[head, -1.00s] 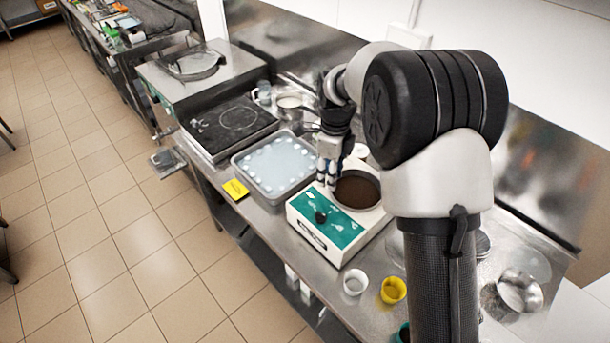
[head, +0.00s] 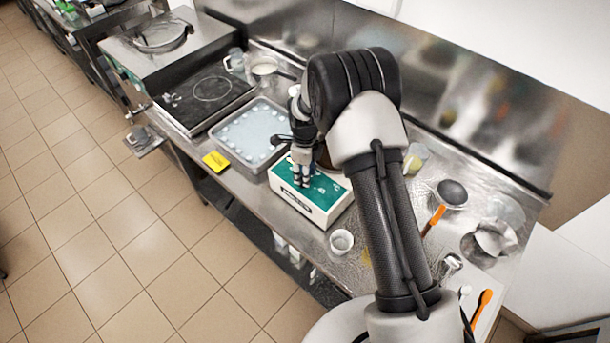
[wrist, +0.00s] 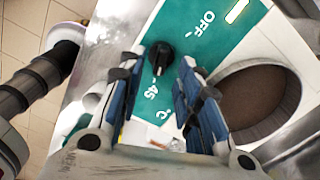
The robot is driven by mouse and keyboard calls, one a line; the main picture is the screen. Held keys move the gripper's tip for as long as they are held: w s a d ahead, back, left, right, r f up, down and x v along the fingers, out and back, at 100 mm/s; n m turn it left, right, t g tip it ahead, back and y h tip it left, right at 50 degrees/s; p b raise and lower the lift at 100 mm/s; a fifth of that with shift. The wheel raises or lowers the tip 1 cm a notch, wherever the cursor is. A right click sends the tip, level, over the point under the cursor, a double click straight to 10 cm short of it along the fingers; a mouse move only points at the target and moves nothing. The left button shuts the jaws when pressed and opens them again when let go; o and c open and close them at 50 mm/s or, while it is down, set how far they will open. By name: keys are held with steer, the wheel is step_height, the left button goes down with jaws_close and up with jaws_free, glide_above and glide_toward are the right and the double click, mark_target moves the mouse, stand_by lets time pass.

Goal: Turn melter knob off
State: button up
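The melter (head: 315,207) is a white box with a green top panel, standing near the front edge of the steel counter. In the wrist view its green panel (wrist: 222,42) carries the marks "OFF" and "45 °C". The black knob (wrist: 160,55) sits on that panel, its pointer towards the "45" side. My gripper (wrist: 165,72) is open, with one blue-padded finger on each side of the knob, apart from it as far as I can tell. In the head view my gripper (head: 302,182) is down at the panel and hides the knob. The melter's round brown pot (wrist: 250,98) lies right of the fingers.
A metal tray (head: 283,150) with a pale sheet and a yellow card (head: 216,160) lie left of the melter. A white cup (head: 341,242) stands in front right. A ladle with an orange handle (head: 434,220) and metal bowls lie further right.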

steer(key=shift+f, duration=0.95)
jaws_close()
